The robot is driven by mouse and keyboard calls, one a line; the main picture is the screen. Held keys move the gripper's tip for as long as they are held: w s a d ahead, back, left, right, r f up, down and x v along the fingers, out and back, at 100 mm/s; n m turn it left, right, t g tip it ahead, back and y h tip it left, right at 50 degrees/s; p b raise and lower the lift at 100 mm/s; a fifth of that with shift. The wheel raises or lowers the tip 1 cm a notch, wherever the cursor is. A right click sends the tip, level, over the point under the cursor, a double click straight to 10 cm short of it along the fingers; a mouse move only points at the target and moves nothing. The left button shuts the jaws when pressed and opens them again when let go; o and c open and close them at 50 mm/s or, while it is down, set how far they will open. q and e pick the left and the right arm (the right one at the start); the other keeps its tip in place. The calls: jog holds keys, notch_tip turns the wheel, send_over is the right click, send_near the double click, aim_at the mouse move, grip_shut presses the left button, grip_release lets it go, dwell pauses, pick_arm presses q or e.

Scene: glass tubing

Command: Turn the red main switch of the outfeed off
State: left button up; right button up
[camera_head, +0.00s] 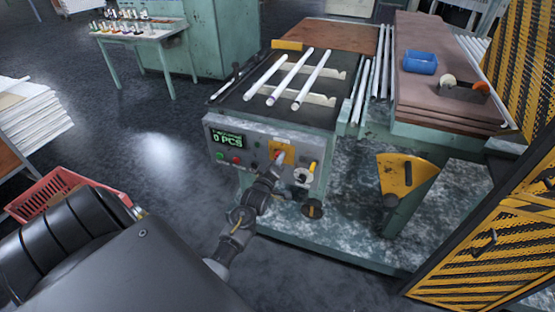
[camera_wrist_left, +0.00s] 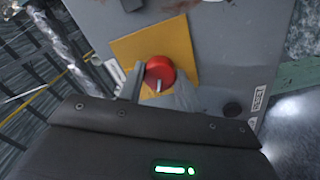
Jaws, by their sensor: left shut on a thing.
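The red main switch (camera_wrist_left: 159,73) is a round red knob with a pale mark, on a yellow plate (camera_wrist_left: 126,48) on the grey panel. In the wrist view it sits between the two fingers of my left gripper (camera_wrist_left: 158,84), which is shut on it. In the head view my left gripper (camera_head: 277,160) reaches the yellow plate (camera_head: 283,150) on the front panel of the outfeed (camera_head: 222,124), and mostly hides the switch. The panel also bears a green display reading "0 PCS" (camera_head: 228,141). My right gripper is not in view.
Beside the display's underside are a green button (camera_head: 219,156) and a red button (camera_head: 236,160). A white dial with a yellow handle (camera_head: 304,174) is close right of my gripper. Glass tubes (camera_head: 292,78) lie on top. A yellow-topped post (camera_head: 406,172) and yellow mesh guard (camera_head: 480,250) stand to the right.

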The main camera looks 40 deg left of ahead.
pick_arm(q)
jog(key=shift+n+p, duration=0.5)
jog(key=shift+n, duration=1.5)
jog(key=o, duration=1)
jog(key=b+v, duration=0.1)
jog(key=v, duration=1)
jog(key=shift+w+f, duration=0.1)
